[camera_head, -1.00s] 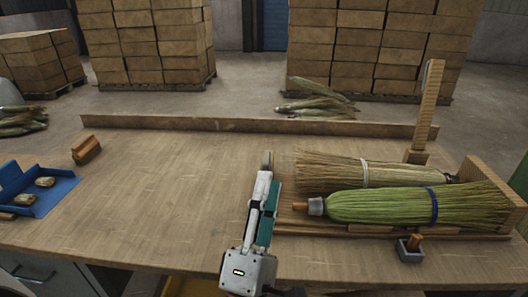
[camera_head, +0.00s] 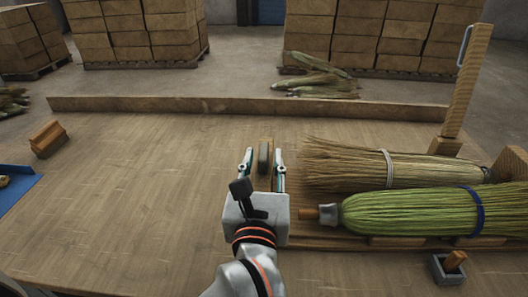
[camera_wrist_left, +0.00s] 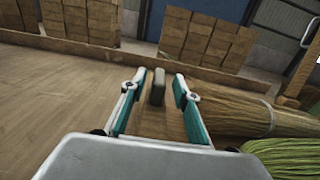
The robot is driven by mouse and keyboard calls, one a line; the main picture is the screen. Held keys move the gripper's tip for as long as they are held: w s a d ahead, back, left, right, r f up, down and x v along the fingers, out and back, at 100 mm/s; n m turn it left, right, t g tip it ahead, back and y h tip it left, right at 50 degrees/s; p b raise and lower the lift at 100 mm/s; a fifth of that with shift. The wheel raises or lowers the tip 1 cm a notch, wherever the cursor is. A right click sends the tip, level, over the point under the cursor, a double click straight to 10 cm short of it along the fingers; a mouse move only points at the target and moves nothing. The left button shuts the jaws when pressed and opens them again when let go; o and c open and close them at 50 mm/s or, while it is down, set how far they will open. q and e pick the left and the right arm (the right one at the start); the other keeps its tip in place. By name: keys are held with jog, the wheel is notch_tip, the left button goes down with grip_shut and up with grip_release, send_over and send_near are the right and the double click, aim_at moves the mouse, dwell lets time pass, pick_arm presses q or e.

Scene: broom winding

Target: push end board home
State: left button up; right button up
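My left gripper (camera_head: 263,168) is over the bench just left of the brooms, its two teal-padded fingers spread. It also shows in the left wrist view (camera_wrist_left: 158,92). An upright dark grey-brown piece, which looks like the end board's grip (camera_head: 263,157), shows between the fingertips, with gaps on both sides. In the left wrist view that piece (camera_wrist_left: 158,87) stands between or just beyond the tips, with a wooden part below it. Most of the board is hidden by my gripper. A tan broom (camera_head: 405,168) and a green broom (camera_head: 415,212) lie to the right. My right gripper is out of view.
A tall wooden post (camera_head: 463,85) stands behind the brooms. A small grey holder (camera_head: 449,269) sits at the front right. A wooden block (camera_head: 47,138) and a blue tray (camera_head: 18,190) are at the left. A low ledge (camera_head: 250,105) closes the back. The bench's left-middle is clear.

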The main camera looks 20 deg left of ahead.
pick_arm(q)
jog(key=shift+x, duration=1.05)
jog(key=shift+w, duration=0.2)
jog(key=shift+w+a, duration=0.1)
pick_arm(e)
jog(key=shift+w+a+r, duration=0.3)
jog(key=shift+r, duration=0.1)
